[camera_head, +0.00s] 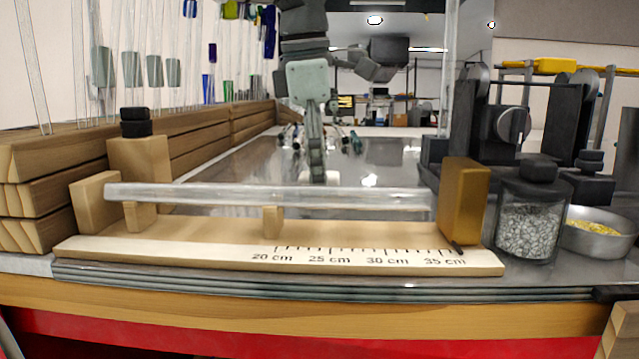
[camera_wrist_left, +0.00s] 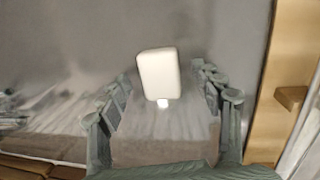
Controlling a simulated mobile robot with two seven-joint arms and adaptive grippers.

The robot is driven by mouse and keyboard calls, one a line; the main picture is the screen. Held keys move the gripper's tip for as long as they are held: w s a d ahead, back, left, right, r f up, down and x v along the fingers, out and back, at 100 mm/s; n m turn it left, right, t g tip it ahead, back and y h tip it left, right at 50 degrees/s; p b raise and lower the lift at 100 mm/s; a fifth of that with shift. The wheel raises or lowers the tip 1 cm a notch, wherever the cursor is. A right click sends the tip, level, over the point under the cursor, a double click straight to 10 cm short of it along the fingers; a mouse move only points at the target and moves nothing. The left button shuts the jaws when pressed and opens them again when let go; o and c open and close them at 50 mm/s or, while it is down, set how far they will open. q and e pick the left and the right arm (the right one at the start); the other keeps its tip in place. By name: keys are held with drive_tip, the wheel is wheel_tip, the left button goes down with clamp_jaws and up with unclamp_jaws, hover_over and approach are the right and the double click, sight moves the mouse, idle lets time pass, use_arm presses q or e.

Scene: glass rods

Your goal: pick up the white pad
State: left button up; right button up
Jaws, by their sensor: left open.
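The white pad (camera_wrist_left: 159,74) is a small, rounded white block in the left wrist view, lying on the grey metal surface. My left gripper (camera_wrist_left: 160,78) is open, with one finger on either side of the pad in that view; I cannot tell how far above it the fingertips are. In the head view my left gripper (camera_head: 316,170) points down over the metal bench behind the glass rod, seen edge-on. My right gripper is not in view.
A glass rod (camera_head: 270,195) lies across a wooden measuring stand (camera_head: 180,247) at the front. A gold-coloured block (camera_head: 464,200), a jar of grey pieces (camera_head: 530,225) and a metal bowl (camera_head: 592,243) stand right. Wooden racks (camera_head: 35,185) with upright rods line the left.

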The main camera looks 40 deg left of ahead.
use_arm(q)
drive_tip(key=c, duration=1)
drive_tip(key=shift+c, duration=0.2)
wheel_tip(320, 180, up, 5)
drive_tip(key=shift+r, duration=0.1)
wheel_tip(320, 180, up, 5)
drive_tip(key=shift+f+p, duration=0.1)
drive_tip(key=shift+p, duration=0.4)
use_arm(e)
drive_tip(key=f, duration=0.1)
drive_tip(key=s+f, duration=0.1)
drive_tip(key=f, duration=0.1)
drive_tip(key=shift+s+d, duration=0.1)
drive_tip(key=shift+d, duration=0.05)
